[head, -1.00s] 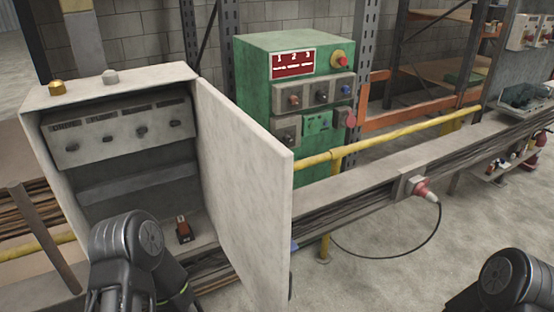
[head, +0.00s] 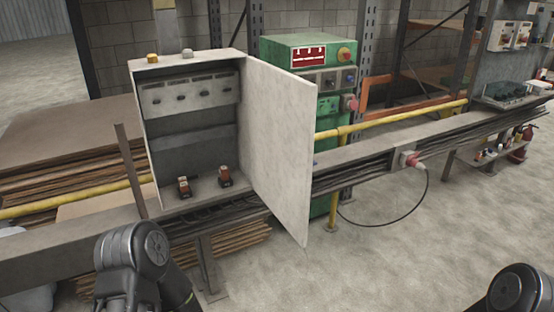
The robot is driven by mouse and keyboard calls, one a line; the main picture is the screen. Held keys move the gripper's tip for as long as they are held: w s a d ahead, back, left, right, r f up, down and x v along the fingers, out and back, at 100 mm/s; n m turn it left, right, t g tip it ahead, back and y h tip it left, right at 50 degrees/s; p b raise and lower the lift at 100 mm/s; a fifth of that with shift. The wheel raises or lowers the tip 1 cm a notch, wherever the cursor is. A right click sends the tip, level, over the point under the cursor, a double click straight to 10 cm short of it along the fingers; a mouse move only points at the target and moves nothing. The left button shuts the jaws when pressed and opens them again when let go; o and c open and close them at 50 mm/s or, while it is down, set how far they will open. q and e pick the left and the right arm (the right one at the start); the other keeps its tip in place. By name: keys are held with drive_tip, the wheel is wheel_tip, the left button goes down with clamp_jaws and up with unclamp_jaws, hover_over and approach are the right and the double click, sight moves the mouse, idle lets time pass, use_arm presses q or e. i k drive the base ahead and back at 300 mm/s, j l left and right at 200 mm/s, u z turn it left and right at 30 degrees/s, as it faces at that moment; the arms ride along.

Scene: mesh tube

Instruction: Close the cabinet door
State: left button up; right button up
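The cabinet (head: 188,63) is an upright pale metal box left of centre in the head view. Its front is open, showing a row of dark switches and two small orange-and-black parts on its floor. The cabinet door (head: 278,140) is hinged on the box's right side and stands wide open, swung out toward me. Part of my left arm shows at the bottom left, below the cabinet and apart from the door. Part of my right arm shows at the bottom right corner, far from the door. Neither gripper's fingers are in the frame.
A green control box (head: 300,42) stands behind the door. A yellow rail (head: 390,118) and a grey beam (head: 370,152) run across to the right. A red plug (head: 414,162) with a black cable hangs from the beam. Stacked boards (head: 60,150) lie at left.

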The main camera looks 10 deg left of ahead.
sight(282, 104)
drive_tip(key=u, duration=1.75)
drive_tip(key=i+l, duration=0.1)
drive_tip(key=l, duration=0.35)
drive_tip(key=i+l, duration=0.1)
drive_tip(key=l, duration=0.4)
drive_tip(key=i+l, duration=0.1)
drive_tip(key=l, duration=0.35)
drive_tip(key=i+l, duration=0.1)
drive_tip(key=l, duration=0.8)
drive_tip(key=i+l, duration=0.15)
drive_tip(key=l, duration=0.35)
drive_tip(key=i+l, duration=0.1)
drive_tip(key=l, duration=0.35)
